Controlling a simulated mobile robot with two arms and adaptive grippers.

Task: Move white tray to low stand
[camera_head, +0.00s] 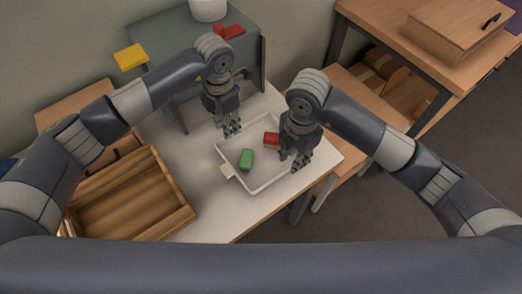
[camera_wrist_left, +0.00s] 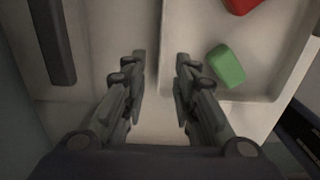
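The white tray (camera_head: 264,174) lies on the white table and holds a green block (camera_head: 246,159) and a red block (camera_head: 271,139). My left gripper (camera_head: 232,131) is over the tray's far left edge. In the left wrist view, its open fingers (camera_wrist_left: 160,75) are on either side of the tray's wall, with a gap between them; the green block (camera_wrist_left: 226,66) is to the right. My right gripper (camera_head: 290,163) is at the tray's right edge and looks open, with its fingers spread. A lower wooden surface (camera_head: 352,98) to the right of the table may be the low stand.
A wooden crate (camera_head: 187,213) stands at the table's left front. A grey raised stand (camera_head: 185,45) at the back carries a white container (camera_head: 208,9) and a red piece (camera_head: 229,32). A yellow piece (camera_head: 130,57) is to its left. A wooden desk (camera_head: 383,22) stands at the right.

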